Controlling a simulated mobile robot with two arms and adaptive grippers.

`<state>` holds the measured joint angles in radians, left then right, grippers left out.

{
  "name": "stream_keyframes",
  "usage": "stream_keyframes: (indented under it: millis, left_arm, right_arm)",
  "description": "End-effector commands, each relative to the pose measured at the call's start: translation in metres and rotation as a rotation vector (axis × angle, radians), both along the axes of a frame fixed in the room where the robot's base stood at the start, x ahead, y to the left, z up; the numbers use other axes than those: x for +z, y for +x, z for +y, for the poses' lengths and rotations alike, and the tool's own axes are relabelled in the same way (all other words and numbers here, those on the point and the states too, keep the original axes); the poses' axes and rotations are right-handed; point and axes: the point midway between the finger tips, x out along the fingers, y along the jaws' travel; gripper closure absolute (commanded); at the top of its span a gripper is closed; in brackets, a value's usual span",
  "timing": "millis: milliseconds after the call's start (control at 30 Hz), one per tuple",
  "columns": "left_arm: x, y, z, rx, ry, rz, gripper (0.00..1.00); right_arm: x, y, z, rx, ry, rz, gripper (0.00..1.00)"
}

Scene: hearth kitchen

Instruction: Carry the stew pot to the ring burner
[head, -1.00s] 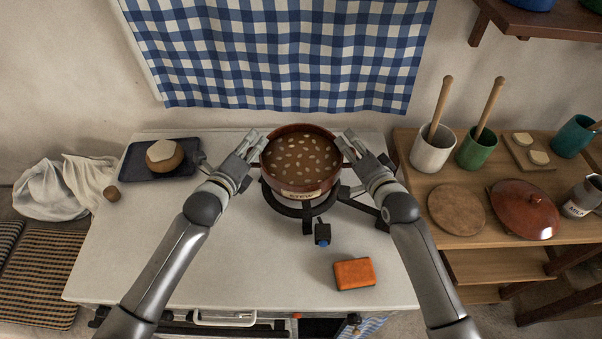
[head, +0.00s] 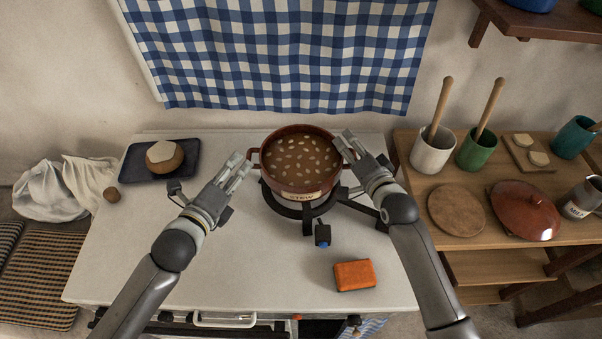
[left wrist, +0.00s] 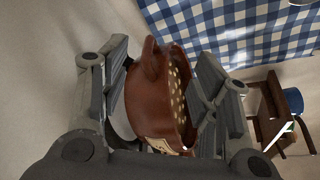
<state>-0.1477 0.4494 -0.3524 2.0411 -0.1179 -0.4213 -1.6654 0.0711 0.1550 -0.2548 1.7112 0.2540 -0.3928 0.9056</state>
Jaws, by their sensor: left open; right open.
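The brown stew pot (head: 301,160), full of stew with pale pieces and with a label on its front, sits upright on the black ring burner (head: 306,208) on the white counter. My left gripper (head: 238,166) is open and apart from the pot, to the left of its left handle. In the left wrist view the pot (left wrist: 150,105) and its handle (left wrist: 153,60) show between the open fingers (left wrist: 165,85), beyond them. My right gripper (head: 346,145) is open at the pot's right side and covers the right handle; I cannot tell whether it touches.
A dark tray (head: 135,172) with a round loaf lies at the counter's back left. An orange block (head: 354,274) lies front right. A wooden side table (head: 480,225) holds utensil pots, a board and a red-brown lid (head: 525,209). The counter's front left is clear.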

Motion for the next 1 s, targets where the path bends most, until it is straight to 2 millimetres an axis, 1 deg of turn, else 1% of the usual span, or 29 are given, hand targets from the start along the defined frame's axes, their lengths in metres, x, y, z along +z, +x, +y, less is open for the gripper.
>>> stream_keyframes:
  millis: [33,200,333,433,567,800,1000]
  left_arm:
    - [0.000,-0.006,0.002,0.001,0.001,0.002,0.44]
    - [0.004,-0.017,0.006,0.000,0.000,0.001,0.44]
    - [0.005,-0.020,0.006,0.000,0.000,0.000,0.44]
    - [0.005,-0.020,0.007,0.000,0.000,0.000,0.44]
    - [0.005,-0.020,0.006,0.000,0.000,0.000,0.44]
    - [0.005,-0.020,0.006,0.000,0.000,0.000,0.44]
    - [0.005,-0.020,0.006,0.001,0.000,0.001,0.44]
  right_arm:
    - [0.000,0.000,0.000,0.000,0.000,0.000,0.44]
    - [0.000,0.000,0.000,0.000,0.000,0.000,0.44]
    - [0.000,-0.004,-0.001,0.000,0.000,0.000,0.44]
    - [0.002,-0.012,-0.004,0.001,0.001,0.001,0.44]
    - [0.006,-0.031,-0.009,0.000,0.001,0.002,0.44]
    - [0.016,-0.073,-0.023,0.000,-0.001,0.002,0.44]
    - [0.023,-0.099,-0.031,0.000,0.000,0.001,0.44]
